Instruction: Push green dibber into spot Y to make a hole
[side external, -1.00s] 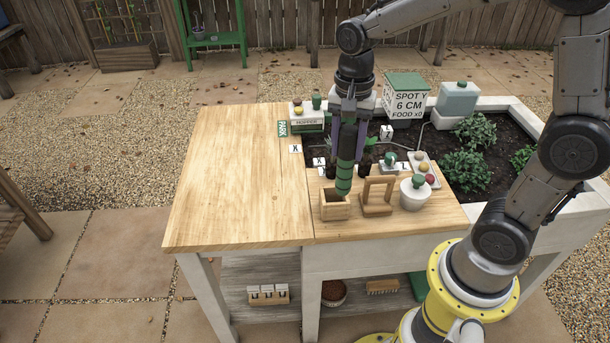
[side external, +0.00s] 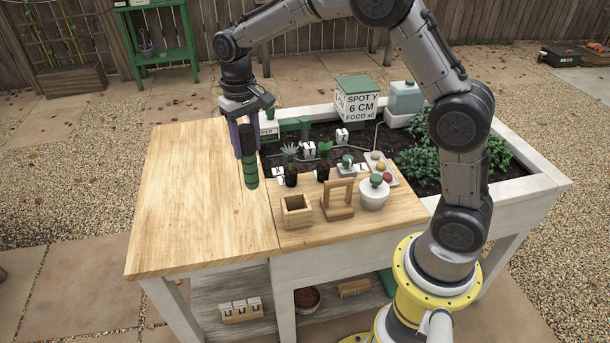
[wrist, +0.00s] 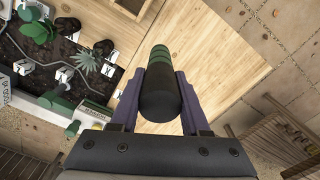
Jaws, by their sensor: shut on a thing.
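My gripper (side external: 246,148) is shut on the green dibber (side external: 250,168), which hangs tip down above the bench top near the bed's left end. In the wrist view the dibber (wrist: 160,88), dark with green bands, sits between my two purple fingers (wrist: 158,97). The sign (side external: 358,105) reads SPOT Y, 6 CM, FOOD x0. Small white letter tags stand in the dark soil. One tag (side external: 309,149) appears to read Y, and another farther back (side external: 342,135) is too small to read surely. No hole shows clearly at either.
An open wooden box (side external: 297,211), a wooden frame (side external: 338,199) and a white pot (side external: 374,193) line the bench front. Seedlings (side external: 291,168) stand between bench and soil. A labelled hopper (side external: 268,131) is behind my gripper. The left bench top (side external: 195,200) is clear.

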